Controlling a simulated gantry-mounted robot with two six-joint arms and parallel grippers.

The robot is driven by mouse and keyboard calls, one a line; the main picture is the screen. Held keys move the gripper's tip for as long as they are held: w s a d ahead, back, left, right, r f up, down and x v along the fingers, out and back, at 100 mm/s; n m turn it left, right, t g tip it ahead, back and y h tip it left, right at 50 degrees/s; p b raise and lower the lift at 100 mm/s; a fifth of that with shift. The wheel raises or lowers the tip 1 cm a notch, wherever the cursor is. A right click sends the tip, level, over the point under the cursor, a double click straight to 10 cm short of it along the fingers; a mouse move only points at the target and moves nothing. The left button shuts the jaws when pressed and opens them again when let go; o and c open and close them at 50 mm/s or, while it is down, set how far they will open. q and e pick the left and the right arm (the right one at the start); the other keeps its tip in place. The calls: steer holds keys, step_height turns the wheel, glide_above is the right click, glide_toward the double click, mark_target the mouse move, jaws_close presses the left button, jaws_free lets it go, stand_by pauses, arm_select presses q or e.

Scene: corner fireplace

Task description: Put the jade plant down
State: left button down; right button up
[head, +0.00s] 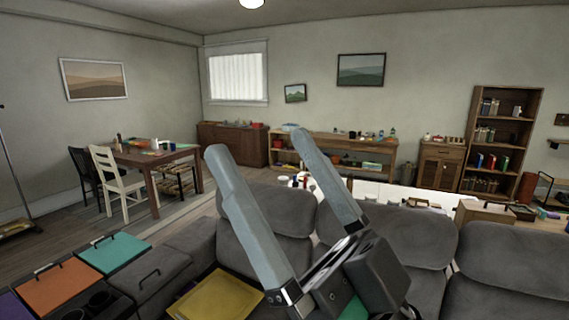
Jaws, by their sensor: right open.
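My right gripper (257,145) rises from the bottom middle of the head view. Its two long grey-blue fingers are spread apart and nothing shows between them but the room behind. I cannot make out a jade plant anywhere in this view. A small green patch shows at the bottom edge beside the gripper's body, too cut off to tell what it is. My left gripper does not show.
A grey sofa (410,232) stands close behind the gripper. A yellow tray (222,298) lies at its left, near orange (58,287) and teal (114,252) panels. Beyond are a white table (385,190) with small items, a dining table (153,157) and a bookshelf (518,100).

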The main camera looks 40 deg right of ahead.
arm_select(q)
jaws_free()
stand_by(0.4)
